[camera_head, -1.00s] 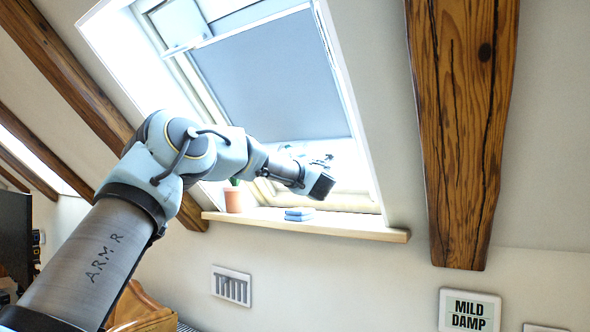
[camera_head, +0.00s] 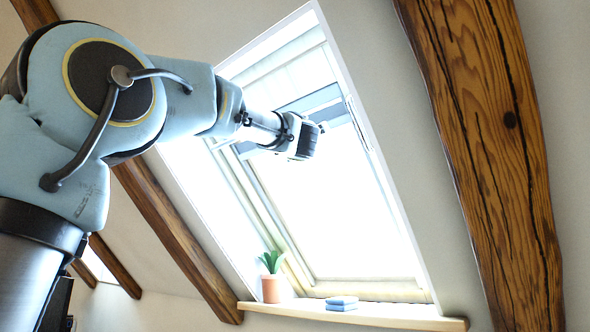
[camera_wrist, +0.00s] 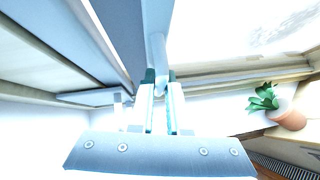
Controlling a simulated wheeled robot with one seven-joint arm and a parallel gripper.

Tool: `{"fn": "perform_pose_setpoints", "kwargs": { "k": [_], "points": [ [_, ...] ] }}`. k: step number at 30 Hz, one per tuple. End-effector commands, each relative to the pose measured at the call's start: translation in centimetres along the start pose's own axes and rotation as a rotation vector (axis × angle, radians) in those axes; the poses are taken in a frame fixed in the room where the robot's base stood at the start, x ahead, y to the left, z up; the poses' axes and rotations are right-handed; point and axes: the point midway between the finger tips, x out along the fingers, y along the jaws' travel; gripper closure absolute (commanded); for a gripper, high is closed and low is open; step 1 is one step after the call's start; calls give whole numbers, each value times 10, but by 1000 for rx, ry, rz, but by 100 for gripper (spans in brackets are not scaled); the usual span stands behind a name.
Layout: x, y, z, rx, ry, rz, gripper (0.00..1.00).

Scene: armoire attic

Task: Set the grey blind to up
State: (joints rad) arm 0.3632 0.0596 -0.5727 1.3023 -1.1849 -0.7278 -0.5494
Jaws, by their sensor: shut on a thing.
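The grey blind (camera_head: 312,98) shows in the head view as a short band high in the skylight, with bright bare glass below it. In the wrist view it is a grey-blue strip (camera_wrist: 125,40) running up from the fingers. My gripper (camera_head: 319,128) is at the blind's lower edge, partly hidden by my own wrist in the head view. In the wrist view its fingers (camera_wrist: 160,78) are shut on a pale bar at that edge.
The skylight frame (camera_head: 250,205) surrounds the glass. On the wooden sill (camera_head: 395,316) below stand a potted plant (camera_head: 271,288) and folded blue cloths (camera_head: 342,303). A thick wooden beam (camera_head: 490,130) runs to the right. The space before the lower glass is clear.

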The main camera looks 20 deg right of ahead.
Motion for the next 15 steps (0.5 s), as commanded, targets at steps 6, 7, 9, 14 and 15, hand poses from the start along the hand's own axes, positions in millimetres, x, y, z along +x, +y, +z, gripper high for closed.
{"fn": "perform_pose_setpoints", "kwargs": {
  "k": [6,7,9,14,15],
  "points": [
    [-4,32,-4,0,0,5,100],
    [-4,34,-4,0,-1,4,100],
    [-4,36,-4,-1,-1,3,100],
    [-5,39,-5,0,-1,4,100],
    [-5,40,-5,0,-1,4,100]
  ]
}}
